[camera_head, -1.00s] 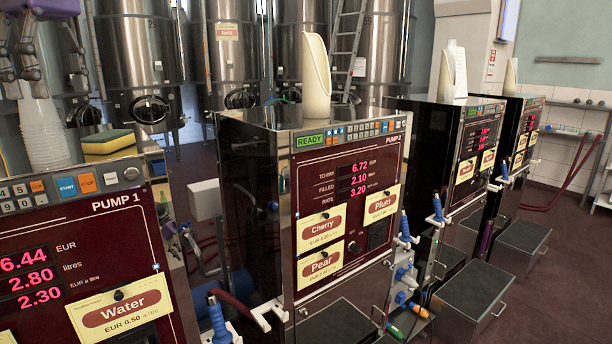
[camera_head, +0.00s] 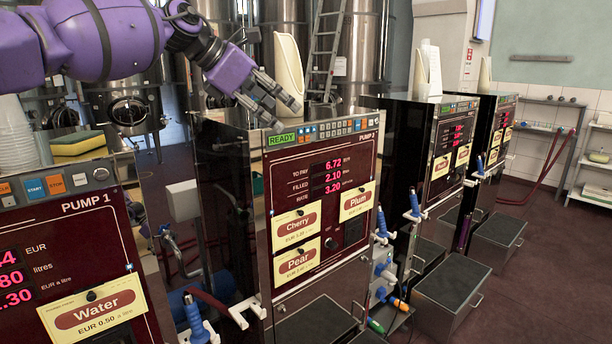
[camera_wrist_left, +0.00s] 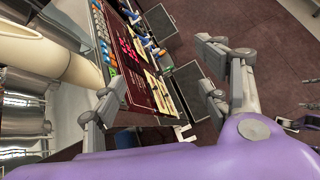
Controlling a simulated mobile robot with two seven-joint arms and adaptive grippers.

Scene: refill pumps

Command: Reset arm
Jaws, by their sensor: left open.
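My left arm comes in from the upper left, purple, and its gripper (camera_head: 280,107) hangs above the top front edge of pump 2 (camera_head: 330,200), near the READY sign and the button row. In the left wrist view the gripper's (camera_wrist_left: 160,95) grey fingers are spread wide with nothing between them. The pump's dark red front shows there beyond the fingers. A tall cream scoop-shaped holder (camera_head: 289,65) stands on pump 2 close behind the gripper, and it also shows in the left wrist view (camera_wrist_left: 50,50). I cannot tell whether the fingers touch the pump.
Pump 1 (camera_head: 75,235) stands at the left with a yellow sponge (camera_head: 78,144) and stacked cups (camera_head: 15,135) on top. More pumps (camera_head: 450,150) stand to the right, with blue-handled nozzles at their sides. Steel tanks and a ladder (camera_head: 325,50) are behind. Floor is open at the right.

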